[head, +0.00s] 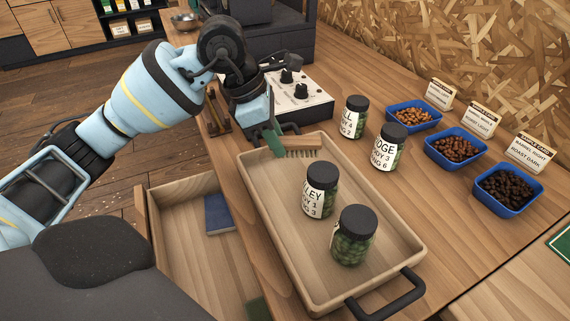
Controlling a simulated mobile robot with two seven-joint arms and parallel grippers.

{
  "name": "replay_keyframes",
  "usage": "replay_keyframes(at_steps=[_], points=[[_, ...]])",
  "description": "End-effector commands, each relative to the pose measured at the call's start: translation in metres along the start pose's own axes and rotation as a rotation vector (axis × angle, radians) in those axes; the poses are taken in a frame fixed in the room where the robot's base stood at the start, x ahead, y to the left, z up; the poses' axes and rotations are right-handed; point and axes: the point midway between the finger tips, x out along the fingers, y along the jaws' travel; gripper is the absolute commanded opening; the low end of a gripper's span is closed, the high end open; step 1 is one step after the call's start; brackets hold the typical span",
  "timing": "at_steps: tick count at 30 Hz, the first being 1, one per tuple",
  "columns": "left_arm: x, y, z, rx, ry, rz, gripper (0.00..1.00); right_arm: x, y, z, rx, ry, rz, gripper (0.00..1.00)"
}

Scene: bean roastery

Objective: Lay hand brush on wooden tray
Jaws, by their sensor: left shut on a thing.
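The wooden tray (258,197) lies on the bench, with a black handle at its near end. My left gripper (276,130) is shut on the hand brush (300,147) at the tray's far end. The brush shows a green handle part and a wooden part with bristles, and the gripper partly hides it. The brush is at the far rim; I cannot tell whether it touches the tray. Two jars of green beans, one at the tray's middle (319,190) and one nearer (353,236), stand in the tray. My right gripper is not in view.
Two more jars (353,117) (387,147) stand right of the tray. Blue bins of beans (457,147) with cards line the back. A machine with black knobs (297,95) stands behind the gripper. An open drawer (180,245) holds a blue book (218,213).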

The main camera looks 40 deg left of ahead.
Motion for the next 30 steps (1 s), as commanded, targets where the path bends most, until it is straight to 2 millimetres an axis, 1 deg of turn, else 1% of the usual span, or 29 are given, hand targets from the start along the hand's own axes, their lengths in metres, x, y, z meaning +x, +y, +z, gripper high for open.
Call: replay_keyframes(at_steps=[1,3,8,11,16,19,26,30], points=[[0.006,0.0,-0.003,0.0,0.0,-0.001,0.04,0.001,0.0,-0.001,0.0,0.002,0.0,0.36],[0.01,0.0,-0.004,0.001,0.0,0.0,0.04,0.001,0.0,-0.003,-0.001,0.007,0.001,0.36],[0.012,0.0,-0.005,0.001,-0.001,0.001,0.04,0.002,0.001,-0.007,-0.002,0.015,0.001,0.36],[0.016,0.0,-0.007,0.0,0.0,0.0,0.04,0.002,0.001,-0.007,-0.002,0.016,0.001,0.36],[0.037,0.0,-0.015,-0.001,0.001,-0.002,0.04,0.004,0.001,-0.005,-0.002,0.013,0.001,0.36],[0.046,0.0,-0.019,0.0,0.001,0.0,0.04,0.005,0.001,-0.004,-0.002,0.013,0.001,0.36],[0.046,0.0,-0.019,0.001,-0.001,0.002,0.04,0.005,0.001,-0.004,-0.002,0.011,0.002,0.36],[0.049,0.0,-0.02,0.001,-0.001,0.001,0.04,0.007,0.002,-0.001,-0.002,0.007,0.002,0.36]])
